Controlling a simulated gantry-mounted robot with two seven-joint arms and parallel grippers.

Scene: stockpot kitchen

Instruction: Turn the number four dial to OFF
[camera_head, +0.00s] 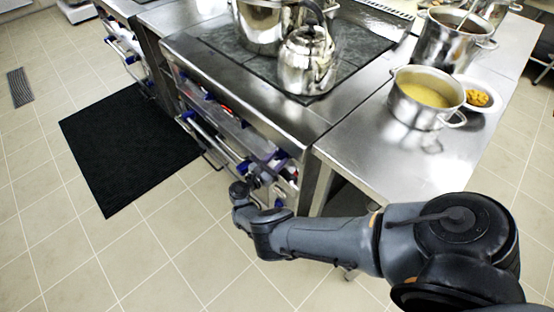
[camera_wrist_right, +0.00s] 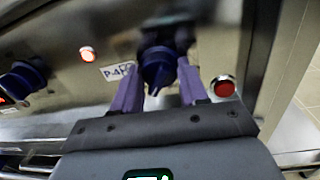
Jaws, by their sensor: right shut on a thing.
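The number four dial (camera_wrist_right: 158,68) is a dark blue knob on the steel front panel, beside a white label (camera_wrist_right: 116,71) that reads P-4. My right gripper (camera_wrist_right: 160,88) has its two purple fingers on either side of this dial and is shut on it. The dial's OFF mark cannot be read here. In the head view my right gripper (camera_head: 262,176) is at the right end of the stove front, and the arm hides most of the dial. My left gripper is not in view.
Another blue dial (camera_wrist_right: 27,75) is to the left. A kettle (camera_head: 307,62) stands on the stove, and a soup pot (camera_head: 424,112) on the steel counter (camera_head: 375,160). A black mat (camera_head: 125,150) lies on the floor.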

